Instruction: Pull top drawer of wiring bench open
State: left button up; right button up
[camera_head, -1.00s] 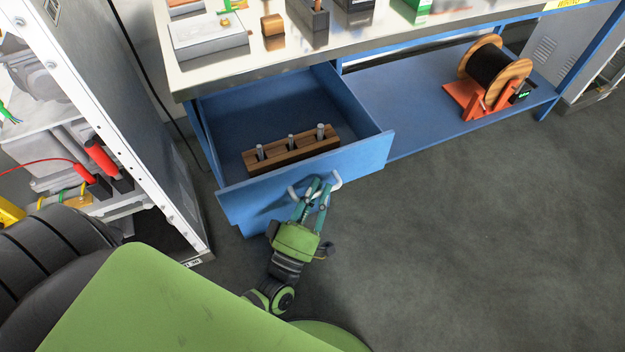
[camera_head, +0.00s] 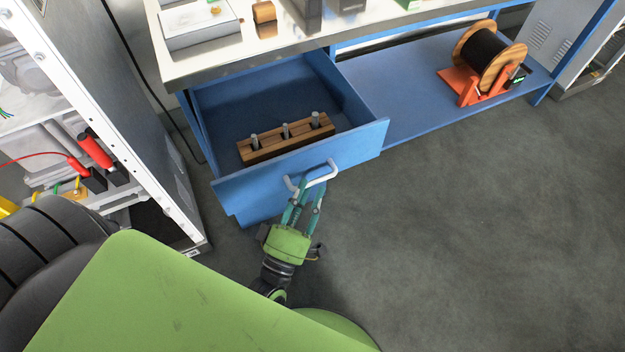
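The top drawer (camera_head: 231,192) of the blue wiring bench (camera_head: 168,80) stands pulled well out, with its inside showing. A pale bar handle (camera_head: 325,177) sits on its front panel. My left gripper (camera_head: 308,190) is just in front of and below the handle. Its teal fingers are spread apart, and the handle's bar now shows across its whole length, so the fingers do not appear shut on it. Whether a fingertip still touches the handle cannot be told. My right gripper is not in view.
A wooden block (camera_head: 260,152) with several metal pins lies in the drawer. A cable spool on an orange stand (camera_head: 467,88) sits on the lower shelf. A grey cabinet (camera_head: 150,150) with open wiring stands close on the left. Floor (camera_head: 470,220) at right is clear.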

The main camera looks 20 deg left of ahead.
pick_arm(q)
jog(key=v, duration=0.9)
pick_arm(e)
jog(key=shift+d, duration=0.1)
pick_arm(q)
notch_tip(320, 180, down, 19)
jog(key=s+m+g+h+p, duration=0.25)
jog(key=m+g+p, duration=0.25)
jog(key=m+g, duration=0.5)
jog(key=s+a+f+m+g+y+p, duration=0.1)
jog(key=s+a+f+m+g+p, duration=0.1)
jog(key=s+f+g, duration=0.3)
jog(key=s+a+f+m+g+y+p, duration=0.1)
jog(key=s+f+g, duration=0.5)
jog(key=s, duration=0.7)
jog(key=shift+a+f+m+g+p, duration=0.3)
jog(key=shift+a+f+m+p, duration=0.25)
jog(key=shift+a+m, duration=0.95)
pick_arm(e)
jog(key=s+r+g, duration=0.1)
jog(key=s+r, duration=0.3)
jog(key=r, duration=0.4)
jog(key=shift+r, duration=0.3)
